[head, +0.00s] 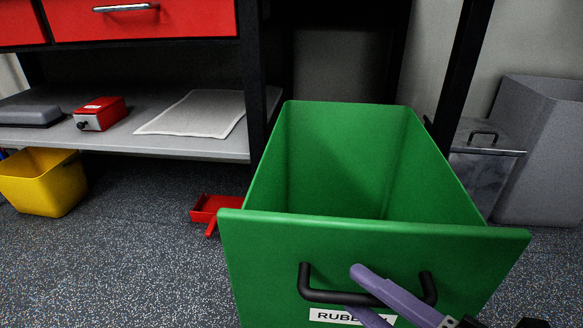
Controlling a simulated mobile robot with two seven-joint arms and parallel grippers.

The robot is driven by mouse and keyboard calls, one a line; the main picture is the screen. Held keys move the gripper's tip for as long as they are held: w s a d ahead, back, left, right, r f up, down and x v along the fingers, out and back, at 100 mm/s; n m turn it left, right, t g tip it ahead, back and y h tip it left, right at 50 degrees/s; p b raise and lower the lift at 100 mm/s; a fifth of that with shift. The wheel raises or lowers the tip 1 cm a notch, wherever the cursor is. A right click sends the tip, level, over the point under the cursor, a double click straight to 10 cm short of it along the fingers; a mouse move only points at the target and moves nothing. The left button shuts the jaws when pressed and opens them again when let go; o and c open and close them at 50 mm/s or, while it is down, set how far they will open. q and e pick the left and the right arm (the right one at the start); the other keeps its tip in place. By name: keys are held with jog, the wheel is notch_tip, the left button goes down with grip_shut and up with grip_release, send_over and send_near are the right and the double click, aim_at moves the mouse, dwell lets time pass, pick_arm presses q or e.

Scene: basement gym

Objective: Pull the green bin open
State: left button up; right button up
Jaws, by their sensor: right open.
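The green bin (250,245) stands out from the bench frame, and its empty green inside shows from above. A black handle (320,296) is on its front, above a white label starting "RUBB", partly covered. My right gripper (357,290) comes in from the lower right with purple fingers. It is open at the handle, one finger above the bar and the other lower, partly hidden. Whether the fingers touch the bar I cannot tell. My left gripper is not in view.
A small red dustpan (205,208) lies on the speckled floor left of the bin. A yellow bucket (42,185) stands farther left. Grey bins (540,155) stand at the right. A grey shelf (120,138) holds a red box (100,113) and a white cloth (192,115).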

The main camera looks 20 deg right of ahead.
jog(key=p+v, duration=0.2)
jog(key=v, duration=0.7)
jog(key=shift+s, duration=0.35)
